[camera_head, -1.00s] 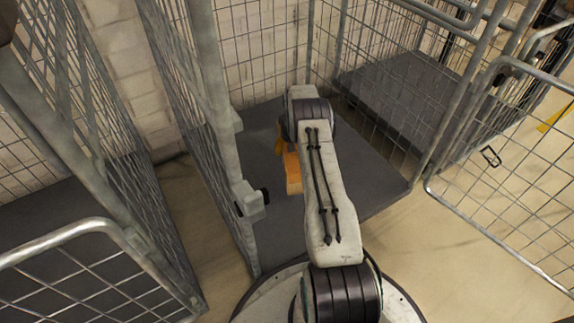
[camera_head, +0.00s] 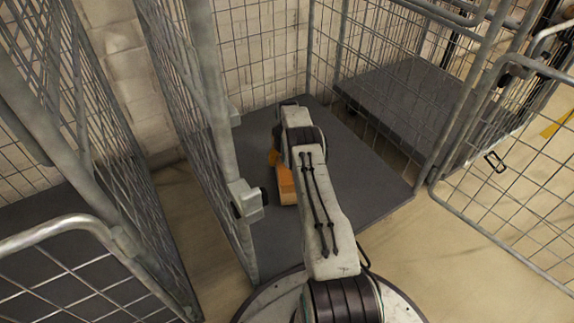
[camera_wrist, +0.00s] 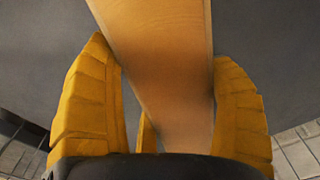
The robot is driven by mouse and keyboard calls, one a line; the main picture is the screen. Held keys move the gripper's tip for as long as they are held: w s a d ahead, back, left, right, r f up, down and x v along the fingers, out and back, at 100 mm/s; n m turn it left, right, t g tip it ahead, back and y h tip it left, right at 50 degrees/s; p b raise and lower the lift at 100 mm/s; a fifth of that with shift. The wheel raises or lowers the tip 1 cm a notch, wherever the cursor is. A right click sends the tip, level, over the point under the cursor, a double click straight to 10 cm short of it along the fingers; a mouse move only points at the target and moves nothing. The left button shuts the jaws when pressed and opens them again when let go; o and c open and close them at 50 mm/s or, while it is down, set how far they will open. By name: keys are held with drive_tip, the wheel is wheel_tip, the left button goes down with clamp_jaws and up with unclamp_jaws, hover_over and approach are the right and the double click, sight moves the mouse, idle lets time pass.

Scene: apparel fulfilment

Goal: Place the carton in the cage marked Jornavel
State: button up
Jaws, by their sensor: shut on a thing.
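The carton (camera_head: 286,185) is orange-brown and shows partly beside my arm in the head view, low inside the middle cage. In the wrist view the carton (camera_wrist: 160,65) runs between the two yellow fingers of my gripper (camera_wrist: 165,100), which is shut on it. My arm hides most of the gripper and part of the carton in the head view. The middle cage (camera_head: 345,205) has a dark grey floor and mesh walls, and its front is open toward me. I cannot tell whether the carton touches the floor. No cage marking is readable.
Another cage (camera_head: 70,270) stands at the left. A third cage with a dark floor (camera_head: 405,100) stands at the right, and an open mesh door (camera_head: 510,180) is in front of it. The middle cage's floor is bare around the carton.

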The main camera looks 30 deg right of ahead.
drive_tip(key=shift+f, duration=0.25)
drive_tip(key=o, duration=1.2)
drive_tip(key=shift+f, duration=0.1)
drive_tip(key=r+p, duration=0.1)
drive_tip(key=r, duration=0.3)
drive_tip(key=r+p, duration=0.2)
drive_tip(key=r, duration=0.2)
drive_tip(key=r+p, duration=0.2)
drive_tip(key=r, duration=0.2)
drive_tip(key=shift+s+a+r, duration=0.1)
drive_tip(key=shift+s+a, duration=0.05)
drive_tip(key=shift+s, duration=0.2)
drive_tip(key=shift+s, duration=0.15)
